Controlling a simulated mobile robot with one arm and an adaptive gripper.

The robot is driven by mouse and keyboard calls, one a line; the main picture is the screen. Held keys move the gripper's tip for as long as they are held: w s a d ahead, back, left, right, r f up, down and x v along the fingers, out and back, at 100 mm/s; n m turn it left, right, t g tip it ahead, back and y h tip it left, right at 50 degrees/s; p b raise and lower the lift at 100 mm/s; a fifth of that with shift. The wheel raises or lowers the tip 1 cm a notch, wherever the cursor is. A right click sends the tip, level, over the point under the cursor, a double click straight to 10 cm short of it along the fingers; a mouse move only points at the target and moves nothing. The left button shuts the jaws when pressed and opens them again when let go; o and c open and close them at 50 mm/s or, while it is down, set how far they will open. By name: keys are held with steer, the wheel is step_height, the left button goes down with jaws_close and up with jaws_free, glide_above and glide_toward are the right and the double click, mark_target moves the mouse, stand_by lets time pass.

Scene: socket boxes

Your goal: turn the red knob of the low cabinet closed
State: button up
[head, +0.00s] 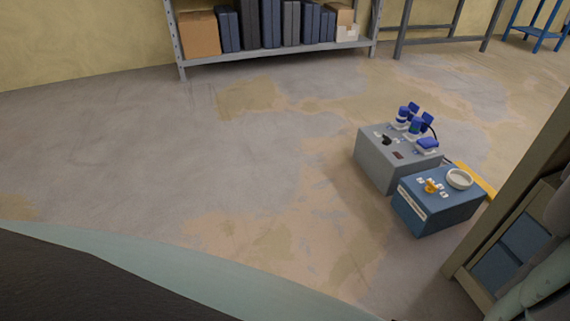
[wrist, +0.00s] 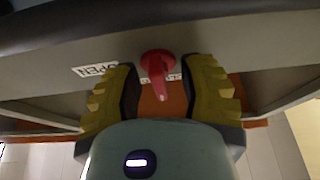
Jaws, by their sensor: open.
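The red knob (wrist: 158,68) shows in the wrist view, mounted on a grey-beige panel of the low cabinet (wrist: 50,60). Its handle points down in the picture. A white label reading "OPEN" (wrist: 95,71) is left of the knob, and another label, mostly hidden, is behind the handle. My gripper (wrist: 162,95) is open, with one yellow-padded finger on each side of the knob's handle. I see gaps between the handle and both fingers. The head view does not show the knob or the gripper.
In the head view a grey socket box (head: 378,165) and a blue box (head: 440,215) stand on the floor. A shelf (head: 270,52) with a carton and binders is at the back. A wooden-framed cabinet (head: 520,190) is at the right edge. The left floor is clear.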

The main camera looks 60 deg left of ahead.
steer(key=shift+s, duration=0.1)
steer(key=v, duration=1.2)
